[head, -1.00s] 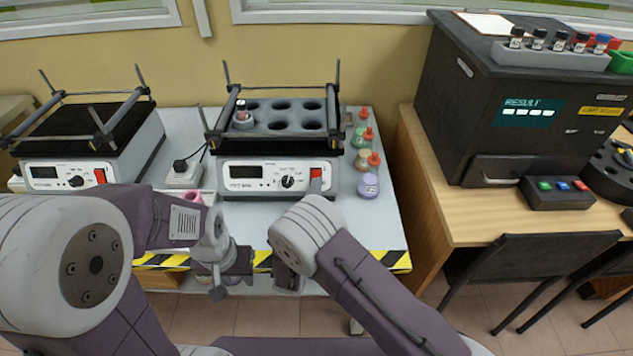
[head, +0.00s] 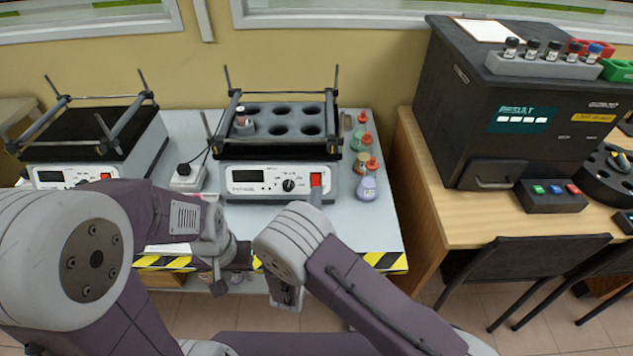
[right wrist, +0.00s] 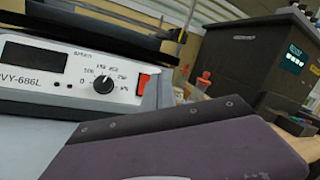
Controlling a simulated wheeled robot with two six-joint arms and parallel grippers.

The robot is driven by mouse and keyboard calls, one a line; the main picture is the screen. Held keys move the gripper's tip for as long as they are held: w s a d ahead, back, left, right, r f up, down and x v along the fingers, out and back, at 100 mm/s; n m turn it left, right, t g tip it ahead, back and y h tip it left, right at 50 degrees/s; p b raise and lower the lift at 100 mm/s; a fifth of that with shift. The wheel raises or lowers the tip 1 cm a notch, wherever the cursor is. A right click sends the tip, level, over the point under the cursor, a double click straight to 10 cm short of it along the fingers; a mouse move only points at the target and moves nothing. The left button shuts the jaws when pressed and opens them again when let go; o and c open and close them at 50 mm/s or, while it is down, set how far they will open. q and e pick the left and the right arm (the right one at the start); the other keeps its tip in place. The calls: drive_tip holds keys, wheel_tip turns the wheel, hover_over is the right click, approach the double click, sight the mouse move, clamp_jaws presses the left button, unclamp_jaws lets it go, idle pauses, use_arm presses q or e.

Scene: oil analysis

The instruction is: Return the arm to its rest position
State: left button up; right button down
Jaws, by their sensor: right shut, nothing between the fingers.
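My left arm (head: 100,260) reaches in from the left. My left gripper (head: 219,287) is low in front of the striped bench edge, and its fingers are too small and covered to read.
A shaker (head: 277,178) with a rack holding one vial stands on the bench (head: 385,222); another shaker (head: 95,145) is left. Orange-capped bottles (head: 367,188) stand right of the rack. A black analyser (head: 470,130) sits on the wooden table, with chairs (head: 540,250) in front.

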drive_tip(key=shift+s+r, duration=0.4)
drive_tip(key=shift+s, duration=0.15)
